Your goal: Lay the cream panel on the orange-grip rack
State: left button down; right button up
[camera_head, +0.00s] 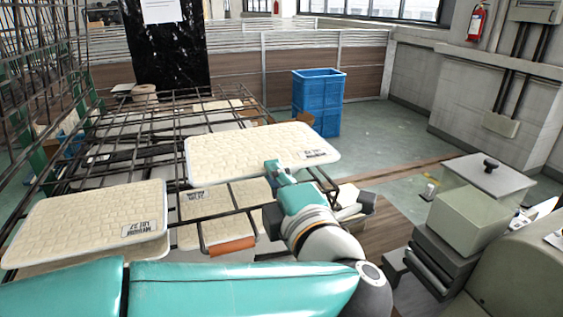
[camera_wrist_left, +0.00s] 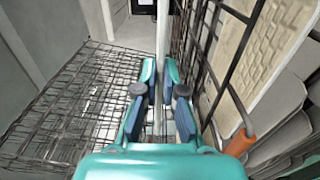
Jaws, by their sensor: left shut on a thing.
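The cream panel (camera_head: 255,150) has a tiled surface and a small dark label near its right edge. My left gripper (camera_head: 276,172) is shut on its near right edge and holds it above the wire racks, roughly level. In the left wrist view the gripper (camera_wrist_left: 160,88) pinches the thin panel edge (camera_wrist_left: 163,45). The orange-grip rack shows by its orange grip (camera_head: 232,247), below and left of my left gripper in the head view; the grip also shows at lower right in the wrist view (camera_wrist_left: 240,140). The held panel hides part of the racks. My right gripper is out of view.
Another cream panel (camera_head: 90,222) lies at the left, and more cream panels (camera_head: 205,203) lie lower among the dark wires. A blue bin (camera_head: 316,100) stands behind. Grey equipment (camera_head: 470,220) stands at the right. Open floor (camera_head: 385,135) shows right of the bin.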

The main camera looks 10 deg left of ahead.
pick_arm(q)
notch_tip(320, 180, down, 8)
jog(key=b, duration=0.6)
jog(key=shift+w+d+f+b, duration=0.1)
jog(key=shift+f+b, duration=0.2)
jog(key=shift+b, duration=0.1)
dwell(0.7)
dwell(0.3)
jog(key=c, duration=1.2)
grip_release()
jog(key=shift+f+b, duration=0.45)
jog(key=shift+b, duration=0.15)
